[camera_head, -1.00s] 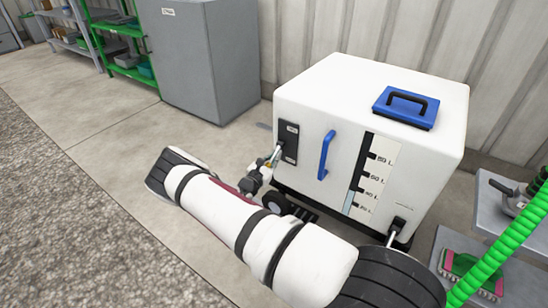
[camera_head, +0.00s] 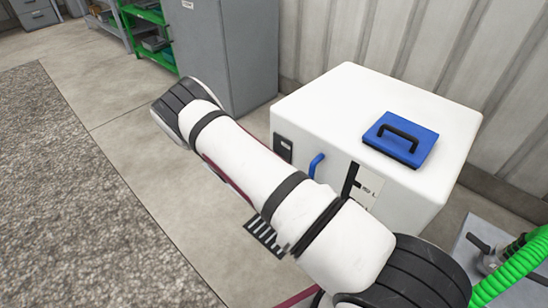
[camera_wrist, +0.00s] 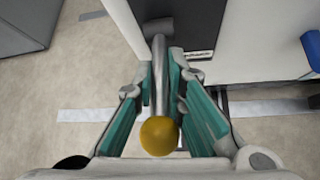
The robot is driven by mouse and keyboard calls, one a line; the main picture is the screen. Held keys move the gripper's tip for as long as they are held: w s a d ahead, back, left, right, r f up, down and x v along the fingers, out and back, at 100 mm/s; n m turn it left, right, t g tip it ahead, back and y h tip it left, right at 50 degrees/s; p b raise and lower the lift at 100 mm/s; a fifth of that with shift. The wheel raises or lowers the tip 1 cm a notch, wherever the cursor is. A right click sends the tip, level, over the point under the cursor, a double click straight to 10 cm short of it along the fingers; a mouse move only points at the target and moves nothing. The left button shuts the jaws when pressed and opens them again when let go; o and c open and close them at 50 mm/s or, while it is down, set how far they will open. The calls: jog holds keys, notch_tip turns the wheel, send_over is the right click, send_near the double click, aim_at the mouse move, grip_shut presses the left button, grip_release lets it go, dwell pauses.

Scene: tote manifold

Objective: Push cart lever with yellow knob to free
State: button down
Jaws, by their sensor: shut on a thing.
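The lever (camera_wrist: 160,65) is a metal rod with a yellow knob (camera_wrist: 159,136) on its end, in the wrist view. It comes out of a dark panel (camera_wrist: 187,22) on the white cart and points toward my wrist. My gripper (camera_wrist: 158,82) is shut on the lever, with one teal-padded finger on each side of the rod and the knob nearer my palm. In the head view the panel (camera_head: 283,149) shows on the front of the cart (camera_head: 330,95), but my arm hides the lever and gripper. The panel's writing cannot be read.
The cart has a blue front handle (camera_head: 317,164) and a blue lid (camera_head: 401,138) on top. A grey cabinet (camera_head: 225,55) and a green shelf (camera_head: 150,20) stand behind left. A green hose (camera_head: 515,265) is at right. Floor at left is clear.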

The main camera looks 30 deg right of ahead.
jog(key=r+y+p, duration=0.1)
jog(key=y, duration=0.1)
jog(key=shift+d+r+g+y, duration=0.1)
jog(key=shift+r+g+y, duration=0.2)
jog(key=shift+r+g, duration=0.1)
jog(key=shift+w+d+r+g+y+p, duration=0.15)
jog(key=shift+r+g+y+p, duration=0.2)
jog(key=shift+y, duration=0.5)
jog(key=shift+w+d+r+g+y+p, duration=0.15)
jog(key=shift+r+g+y+p, duration=0.15)
jog(key=shift+y, duration=0.55)
jog(key=c, duration=1.6)
grip_release()
jog(key=shift+s, duration=0.1)
jog(key=shift+c, duration=0.2)
jog(key=shift+d, duration=0.1)
jog(key=v, duration=1.2)
